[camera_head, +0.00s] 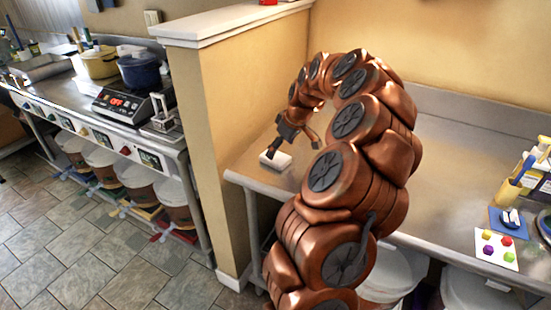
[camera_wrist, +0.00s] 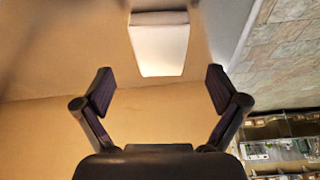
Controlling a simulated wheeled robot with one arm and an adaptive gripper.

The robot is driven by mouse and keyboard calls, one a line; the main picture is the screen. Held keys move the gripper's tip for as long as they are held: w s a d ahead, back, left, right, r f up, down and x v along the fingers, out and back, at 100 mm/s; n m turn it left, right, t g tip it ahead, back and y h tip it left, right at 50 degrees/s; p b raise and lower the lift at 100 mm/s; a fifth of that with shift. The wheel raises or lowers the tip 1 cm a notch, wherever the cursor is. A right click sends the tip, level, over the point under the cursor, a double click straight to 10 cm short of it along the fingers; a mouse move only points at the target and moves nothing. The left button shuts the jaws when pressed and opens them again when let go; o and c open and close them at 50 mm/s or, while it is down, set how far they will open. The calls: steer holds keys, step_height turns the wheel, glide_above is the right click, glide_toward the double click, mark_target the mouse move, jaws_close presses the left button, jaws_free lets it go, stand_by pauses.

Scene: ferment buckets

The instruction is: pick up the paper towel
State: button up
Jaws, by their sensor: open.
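A small white block-like thing, seemingly the paper towel (camera_head: 275,160), lies on the metal counter (camera_head: 450,175) near its left end, close to the tan half wall. It also shows in the wrist view as a pale tapered block (camera_wrist: 158,45) at the top centre, beyond my fingertips. My gripper (camera_head: 291,150) is just above and beside it in the head view. In the wrist view my gripper (camera_wrist: 160,90) has its two dark fingers spread wide with nothing between them. Part of the white thing is hidden behind a finger in the head view.
The half wall (camera_head: 235,90) rises left of the counter. Beyond it stand a stove counter with a blue pot (camera_head: 139,71) and a yellow pot (camera_head: 99,62). The counter's middle is clear.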

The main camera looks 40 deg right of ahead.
mark_target(277, 156)
steer(key=p+x, duration=0.1)
steer(key=x, duration=0.3)
steer(key=shift+s, duration=0.15)
steer(key=shift+f, duration=0.15)
steer(key=shift+f+b, duration=0.2)
steer(key=shift+b, duration=0.25)
stand_by(0.4)
stand_by(0.4)
steer(key=c, duration=0.8)
